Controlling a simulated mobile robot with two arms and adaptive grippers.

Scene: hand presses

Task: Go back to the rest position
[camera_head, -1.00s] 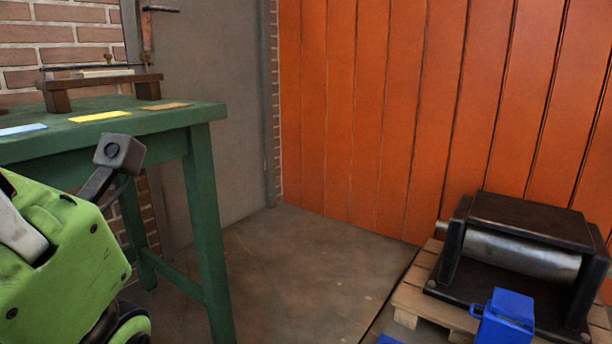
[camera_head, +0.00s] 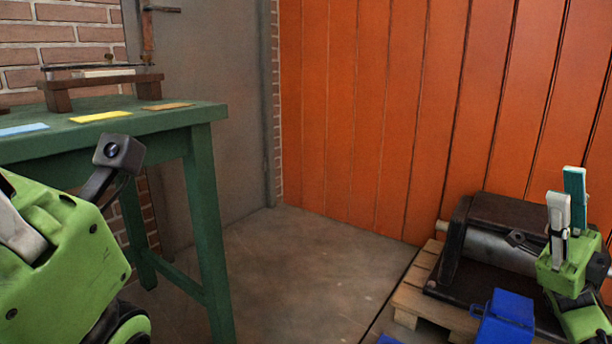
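My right gripper (camera_head: 566,183) is at the right edge of the head view, with its fingers pointing up. One finger shows its grey back and the other shows its teal pad, with a gap between them, so it looks open and empty. It is in front of the roller press (camera_head: 497,250) and hides part of its right side. I cannot tell whether it touches the press. My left gripper is not in view; green parts of my own body fill the lower left.
A green table (camera_head: 150,117) at left bears a wooden stand (camera_head: 105,84) and yellow, blue and brown cards. The press stands on a wooden pallet (camera_head: 412,300) by the orange wall (camera_head: 370,110). A blue box (camera_head: 506,318) is in front. The middle floor is clear.

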